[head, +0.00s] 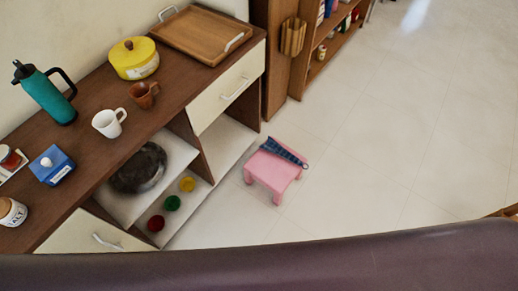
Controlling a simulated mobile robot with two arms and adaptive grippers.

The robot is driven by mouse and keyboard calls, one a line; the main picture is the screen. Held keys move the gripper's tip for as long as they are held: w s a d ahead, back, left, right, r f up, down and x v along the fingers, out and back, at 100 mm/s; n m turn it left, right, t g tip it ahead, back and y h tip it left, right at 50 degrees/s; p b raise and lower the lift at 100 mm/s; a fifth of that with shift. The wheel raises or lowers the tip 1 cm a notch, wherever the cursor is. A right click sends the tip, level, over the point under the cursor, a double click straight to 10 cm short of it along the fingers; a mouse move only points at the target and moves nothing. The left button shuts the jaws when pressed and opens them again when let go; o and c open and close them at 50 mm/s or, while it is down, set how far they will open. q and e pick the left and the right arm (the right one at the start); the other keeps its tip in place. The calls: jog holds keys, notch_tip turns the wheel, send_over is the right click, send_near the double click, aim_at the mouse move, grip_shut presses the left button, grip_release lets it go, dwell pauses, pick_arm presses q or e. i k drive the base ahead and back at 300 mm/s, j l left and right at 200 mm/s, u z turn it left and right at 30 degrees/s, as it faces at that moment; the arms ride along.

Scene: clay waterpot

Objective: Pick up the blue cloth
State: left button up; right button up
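A dark blue cloth (283,151) with a pattern lies on top of a small pink stool (268,173). The stool stands on the floor to the right of the cabinet. The cloth runs slantwise across the stool's far side, and its right end reaches the stool's edge. Neither of my grippers shows in the head view.
A wooden cabinet (90,92) bears a teal jug (45,93), a yellow pot (133,62), cups, a blue box (52,165) and a wooden tray (200,32). A bookshelf (325,48) stands behind. The tiled floor (400,130) right of the stool is clear.

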aim_at(271, 146)
jog(key=i+l+u, duration=0.15)
jog(key=l+u, duration=0.2)
jog(key=i+l+u, duration=0.1)
jog(key=l+u, duration=0.2)
jog(key=l, duration=0.25)
jog(key=l+u, duration=0.35)
jog(key=l, duration=0.15)
jog(key=i, duration=0.05)
